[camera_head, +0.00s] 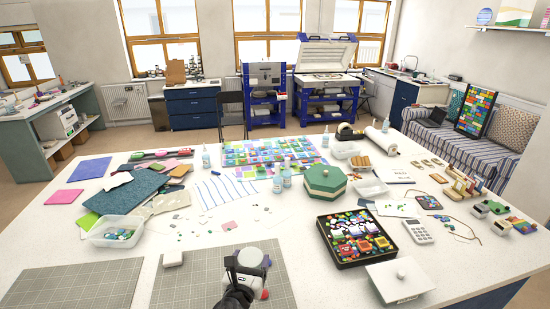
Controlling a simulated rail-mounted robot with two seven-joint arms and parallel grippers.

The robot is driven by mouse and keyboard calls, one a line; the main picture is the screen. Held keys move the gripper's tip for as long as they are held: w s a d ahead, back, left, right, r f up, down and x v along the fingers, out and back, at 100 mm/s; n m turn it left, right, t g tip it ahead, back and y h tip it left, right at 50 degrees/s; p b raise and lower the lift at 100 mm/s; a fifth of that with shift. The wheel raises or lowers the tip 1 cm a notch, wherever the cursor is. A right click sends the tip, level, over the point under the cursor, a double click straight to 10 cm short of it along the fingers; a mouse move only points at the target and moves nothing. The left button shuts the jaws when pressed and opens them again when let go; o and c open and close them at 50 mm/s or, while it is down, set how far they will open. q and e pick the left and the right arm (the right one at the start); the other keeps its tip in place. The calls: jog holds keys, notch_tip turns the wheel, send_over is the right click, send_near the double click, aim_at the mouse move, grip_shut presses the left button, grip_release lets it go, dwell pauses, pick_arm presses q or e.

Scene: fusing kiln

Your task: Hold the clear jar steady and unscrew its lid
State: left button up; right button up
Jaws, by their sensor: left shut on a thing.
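The clear jar (251,257) stands out at the bottom middle of the table, over the right end of a grey cutting mat. Its round, pale grey-white top faces me. My left gripper (236,267) comes in dark from the bottom edge and is shut on the jar at its left side. The gripper hides much of the jar's lower part. A small red and white piece shows low on the jar's right side; I cannot tell what it is. I cannot make out a seam between lid and jar. My right gripper is not in view.
A black tray of coloured glass (344,261) and a white lidded box (400,296) are to the right. A green octagonal box (325,178) stands behind. A small white block (173,258) lies left of the jar.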

pick_arm(q)
jog(key=shift+a+f+y, duration=0.15)
jog(key=shift+a+y, duration=0.1)
jog(key=shift+y, duration=0.15)
jog(key=s+a+r+n+y, duration=0.1)
jog(key=s+a+r, duration=0.1)
jog(key=s+r, duration=0.4)
jog(key=s+a+r, duration=0.2)
jog(key=s+r, duration=0.2)
jog(key=r, duration=0.5)
jog(key=s+a, duration=0.4)
jog(key=s, duration=0.2)
notch_tip(320, 180, down, 6)
jog(key=s+a, duration=0.2)
notch_tip(320, 180, up, 26)
jog(key=p, duration=2.6)
jog(key=shift+s+a+r+n+y, duration=0.2)
jog(key=shift+n+y, duration=0.1)
jog(key=shift+y, duration=0.1)
jog(key=shift+f, duration=0.1)
